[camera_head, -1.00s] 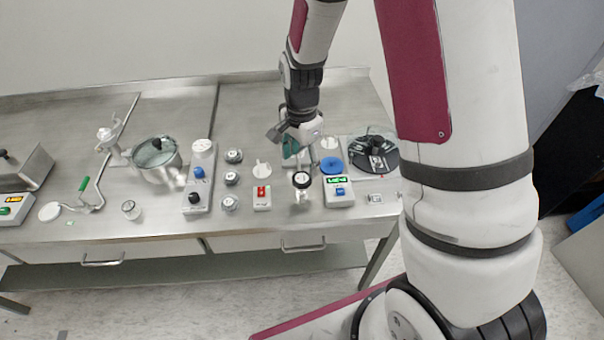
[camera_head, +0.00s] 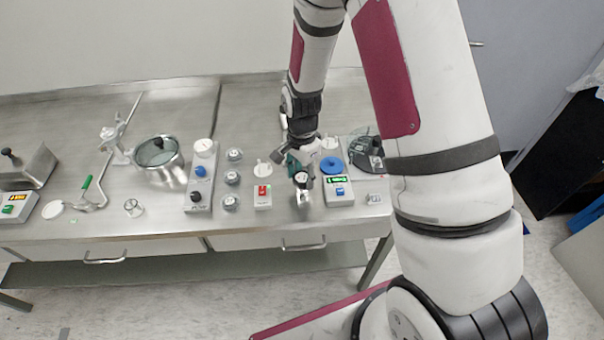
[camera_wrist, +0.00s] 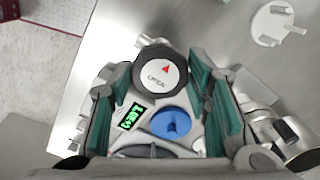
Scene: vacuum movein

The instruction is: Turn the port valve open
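The port valve has a round black knob (camera_wrist: 160,77) with a white face, a red arrow and the word OPEN in the wrist view. In the head view it is the small black-and-white knob (camera_head: 301,178) near the table's front edge. My gripper (camera_head: 297,165) is open at the valve, with its fingers pointing down. In the wrist view its teal-padded fingers (camera_wrist: 159,70) stand on either side of the knob, with a gap visible on both sides. Whether a finger touches it lower down is hidden.
A blue disc (camera_head: 331,165) and a grey box with a green display (camera_head: 339,190) stand close on the right. A box with a red switch (camera_head: 262,196) stands on the left. A pot (camera_head: 158,158) and several knobs are farther left.

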